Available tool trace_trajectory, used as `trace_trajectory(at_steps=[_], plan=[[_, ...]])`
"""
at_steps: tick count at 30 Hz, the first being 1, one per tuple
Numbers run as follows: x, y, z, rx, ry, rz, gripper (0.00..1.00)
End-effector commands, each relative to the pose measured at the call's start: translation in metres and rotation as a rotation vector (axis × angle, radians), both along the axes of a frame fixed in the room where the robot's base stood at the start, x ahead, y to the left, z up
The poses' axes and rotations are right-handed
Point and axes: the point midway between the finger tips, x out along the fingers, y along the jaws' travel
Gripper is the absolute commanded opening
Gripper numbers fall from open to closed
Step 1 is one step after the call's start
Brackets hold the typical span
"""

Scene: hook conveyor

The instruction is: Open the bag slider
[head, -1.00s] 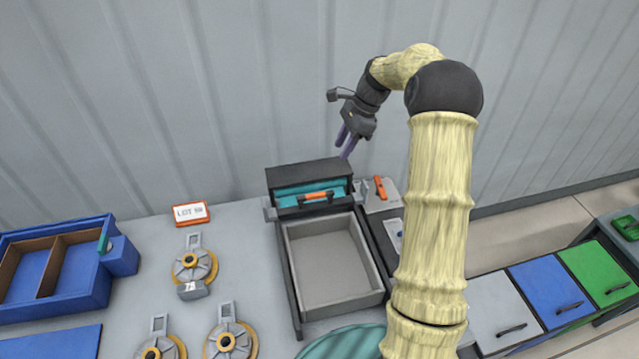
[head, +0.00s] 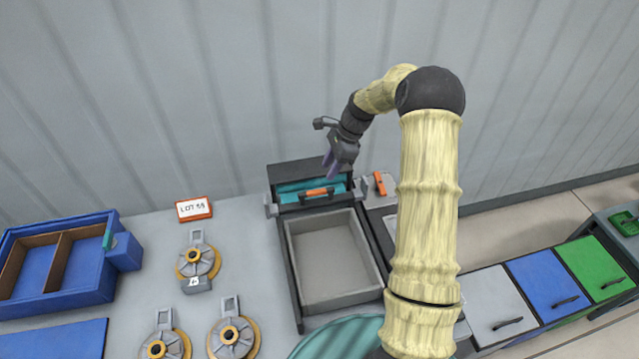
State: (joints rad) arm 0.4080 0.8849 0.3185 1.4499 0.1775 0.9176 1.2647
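In the head view, a dark box-like station (head: 296,172) stands at the back of the grey table. A teal strip, perhaps the bag (head: 289,190), lies in its front opening. An orange bar with dark ends, perhaps the slider (head: 317,192), sits across the teal strip. My gripper (head: 332,167) is just above the right part of the station, with its purple fingers pointing down toward the teal strip. The fingers look slightly apart, but the view is too small to tell whether they are open. I cannot tell whether they touch anything.
A grey tray (head: 378,292) sits in front of the station. A small orange-handled piece (head: 380,183) lies right of it. Several metal discs with hooks (head: 198,262), a blue divided bin (head: 60,302) and a LOT sign (head: 194,209) are to the left. A corrugated wall stands close behind.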

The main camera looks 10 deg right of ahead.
Motion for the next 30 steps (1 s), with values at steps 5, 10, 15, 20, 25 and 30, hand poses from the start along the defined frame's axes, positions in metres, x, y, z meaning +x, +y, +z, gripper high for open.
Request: trace_trajectory(at_steps=[5,10,15,20,25,30], plan=[[-0.001,0.014,-0.028,0.002,0.004,0.003,0.36],[-0.001,0.025,-0.055,0.002,0.004,0.002,0.36],[0.0,0.031,-0.074,0.0,0.001,0.0,0.36],[0.0,0.033,-0.08,0.0,0.0,0.0,0.36],[0.0,0.033,-0.08,-0.001,0.0,0.0,0.36],[0.0,0.033,-0.08,-0.001,0.0,0.0,0.09]])
